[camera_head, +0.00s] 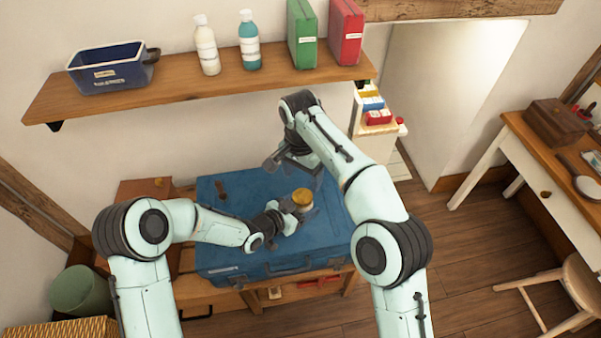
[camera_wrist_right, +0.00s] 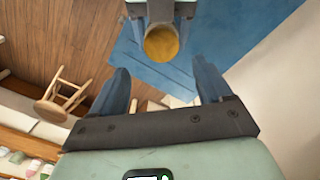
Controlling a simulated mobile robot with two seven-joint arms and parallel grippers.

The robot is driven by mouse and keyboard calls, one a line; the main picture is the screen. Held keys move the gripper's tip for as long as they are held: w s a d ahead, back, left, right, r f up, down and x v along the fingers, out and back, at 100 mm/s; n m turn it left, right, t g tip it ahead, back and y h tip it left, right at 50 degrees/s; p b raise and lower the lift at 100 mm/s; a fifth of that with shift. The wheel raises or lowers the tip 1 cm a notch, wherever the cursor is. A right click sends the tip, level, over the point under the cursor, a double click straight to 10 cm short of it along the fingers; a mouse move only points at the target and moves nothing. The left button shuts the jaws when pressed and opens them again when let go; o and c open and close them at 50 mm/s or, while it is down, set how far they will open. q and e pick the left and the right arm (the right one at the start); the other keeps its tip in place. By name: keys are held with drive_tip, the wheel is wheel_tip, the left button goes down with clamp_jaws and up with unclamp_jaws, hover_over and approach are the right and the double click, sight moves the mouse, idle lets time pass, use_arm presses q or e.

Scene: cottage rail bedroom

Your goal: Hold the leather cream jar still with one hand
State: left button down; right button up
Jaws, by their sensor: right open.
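The leather cream jar (camera_head: 302,198), with a yellow-gold lid, stands on top of the large blue case (camera_head: 228,238). My left gripper (camera_head: 294,212) comes in low from the left with its fingers closed around the jar's sides. In the right wrist view, the jar's lid (camera_wrist_right: 162,43) shows between those two fingers. My right gripper (camera_head: 292,163) is open and empty, above the case and a little behind the jar. Its two spread fingers also show in the right wrist view (camera_wrist_right: 162,88), with the jar ahead of them and apart.
A wall shelf (camera_head: 190,90) above holds a blue bin (camera_head: 110,70), two bottles and two boxes. A small white rack (camera_head: 375,135) stands at the right. A desk and stool (camera_head: 560,300) are farther right.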

sight(300, 196)
drive_tip(key=shift+a, duration=0.2)
drive_tip(key=shift+f, duration=0.4)
wheel_tip(300, 196, down, 7)
drive_tip(key=shift+r, duration=0.1)
drive_tip(key=shift+c, duration=0.3)
drive_tip(key=c, duration=1)
drive_tip(key=shift+a+n, duration=0.1)
drive_tip(key=shift+n, duration=1.7)
